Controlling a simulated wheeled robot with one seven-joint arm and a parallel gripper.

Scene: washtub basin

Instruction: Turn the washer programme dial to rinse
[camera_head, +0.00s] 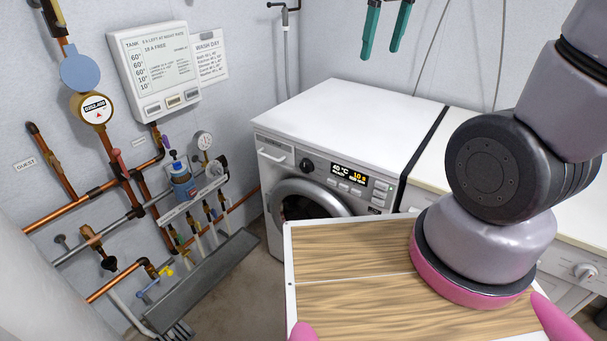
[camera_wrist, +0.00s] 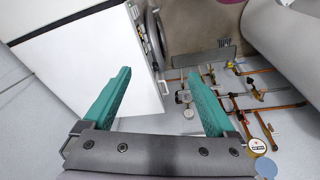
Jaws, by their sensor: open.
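The white washer (camera_head: 345,125) stands against the back wall, its front facing the lower left. Its programme dial (camera_head: 307,165) is a dark round knob on the front panel, left of the lit display (camera_head: 350,174), which reads 40 °C. The round door is below, partly hidden. My gripper (camera_head: 378,53) shows at the top of the head view as two teal fingers, open and empty, above the washer and apart from the dial. In the wrist view my gripper (camera_wrist: 158,73) has its fingers spread, with the washer (camera_wrist: 80,60) at the left. The dial cannot be made out there.
Copper pipes with valves and gauges (camera_head: 95,108) cover the left wall, with a white tank panel (camera_head: 155,60) above. A grey trough (camera_head: 205,280) lies below them. A white counter (camera_head: 430,150) adjoins the washer's right. Open space lies above the washer top.

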